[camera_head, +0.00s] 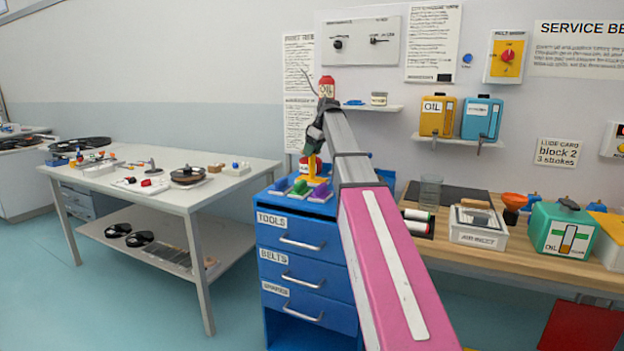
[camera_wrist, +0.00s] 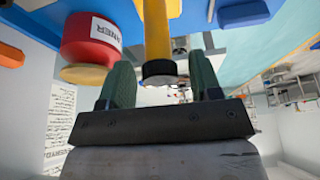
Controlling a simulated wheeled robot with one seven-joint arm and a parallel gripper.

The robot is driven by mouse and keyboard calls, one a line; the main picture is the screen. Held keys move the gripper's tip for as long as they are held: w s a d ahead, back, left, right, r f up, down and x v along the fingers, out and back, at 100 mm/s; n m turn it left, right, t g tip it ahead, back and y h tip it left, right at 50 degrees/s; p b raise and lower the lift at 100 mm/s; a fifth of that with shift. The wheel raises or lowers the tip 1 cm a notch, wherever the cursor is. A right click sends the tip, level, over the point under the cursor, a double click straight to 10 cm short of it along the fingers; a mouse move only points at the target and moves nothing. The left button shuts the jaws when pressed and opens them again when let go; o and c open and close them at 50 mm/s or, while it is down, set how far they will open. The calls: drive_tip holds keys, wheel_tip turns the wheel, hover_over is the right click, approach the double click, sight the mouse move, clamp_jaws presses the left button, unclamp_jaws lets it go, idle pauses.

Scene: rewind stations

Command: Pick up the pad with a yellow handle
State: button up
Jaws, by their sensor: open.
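The pad's yellow handle (camera_head: 311,168) rises from the top of the blue drawer cabinet in the head view. In the wrist view the upright yellow handle (camera_wrist: 157,30) has a dark round end (camera_wrist: 160,70). My gripper (camera_head: 311,148) is above the cabinet top, pointing down at the handle. In the wrist view the green fingers of my gripper (camera_wrist: 162,78) are apart, with the dark handle end between or just in front of them. I cannot tell whether they touch it. The pad's lower part is not clear.
A red can (camera_wrist: 88,38) with a white label stands close beside the handle. A wooden bench (camera_head: 470,248) stands right, a white table (camera_head: 187,198) left.

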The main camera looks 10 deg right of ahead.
drive_tip(key=shift+x, duration=1.2)
clamp_jaws()
drive_tip(key=shift+r, duration=0.1)
drive_tip(key=shift+r, duration=0.55)
wheel_tip(320, 180, up, 3)
drive_tip(key=shift+w+f, duration=0.1)
drive_tip(key=shift+f, duration=0.1)
drive_tip(key=s+a+r, duration=0.7)
drive_tip(key=a, duration=0.2)
drive_tip(key=shift+s, duration=0.25)
drive_tip(key=shift+r, duration=0.1)
